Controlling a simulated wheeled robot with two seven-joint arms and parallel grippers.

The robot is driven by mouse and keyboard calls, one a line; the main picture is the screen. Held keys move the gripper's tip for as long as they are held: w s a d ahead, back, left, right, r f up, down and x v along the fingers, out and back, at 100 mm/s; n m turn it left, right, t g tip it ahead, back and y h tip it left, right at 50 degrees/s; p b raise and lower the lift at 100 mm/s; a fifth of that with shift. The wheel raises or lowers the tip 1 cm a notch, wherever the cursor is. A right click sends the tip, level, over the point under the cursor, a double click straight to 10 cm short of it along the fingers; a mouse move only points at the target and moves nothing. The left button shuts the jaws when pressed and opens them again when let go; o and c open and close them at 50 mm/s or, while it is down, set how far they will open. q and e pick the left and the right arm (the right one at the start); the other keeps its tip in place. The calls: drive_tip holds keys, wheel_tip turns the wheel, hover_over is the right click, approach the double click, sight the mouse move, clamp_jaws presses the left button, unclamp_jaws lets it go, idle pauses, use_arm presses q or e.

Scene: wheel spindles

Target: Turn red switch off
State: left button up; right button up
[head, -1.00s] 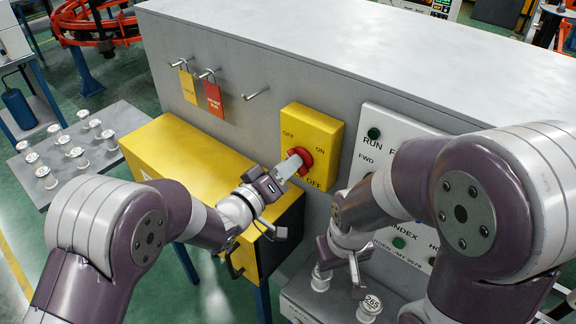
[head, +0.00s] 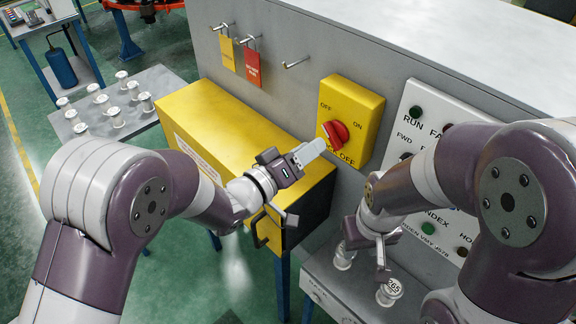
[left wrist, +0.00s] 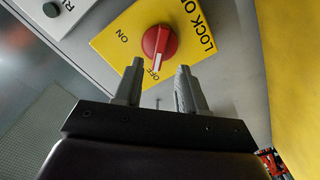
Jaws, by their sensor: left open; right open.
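The red switch (head: 340,133) is a round knob on a yellow plate (head: 362,106) marked OFF, ON and LOCK OFF. In the left wrist view, the knob (left wrist: 160,42) has a white mark that points at the word OFF. My left gripper (head: 312,151) is open and empty, just in front of the knob at its lower left. In the left wrist view its two fingers (left wrist: 157,84) are apart, and the knob lies beyond their tips. My right gripper (head: 364,248) is open, low in front of the grey panel, near a white spindle (head: 389,292).
Yellow and red padlock tags (head: 252,68) hang on the grey cabinet. A white button panel (head: 425,130) is at the right. Several white spindles stand on a side table (head: 165,85).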

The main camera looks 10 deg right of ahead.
use_arm(q)
drive_tip(key=b+v, duration=0.1)
drive_tip(key=v, duration=0.7)
drive_tip(key=a+f+m+g+y, duration=0.1)
drive_tip(key=a+f+g+y, duration=0.1)
drive_tip(key=a+f+y, duration=0.8)
drive_tip(key=s+a+f+n+g+y, duration=0.2)
drive_tip(key=s+a+g, duration=0.5)
drive_tip(key=s+a, duration=0.4)
drive_tip(key=shift+a+f+g+y, duration=0.3)
drive_tip(key=shift+f+y, duration=0.15)
drive_tip(key=shift+y, duration=0.65)
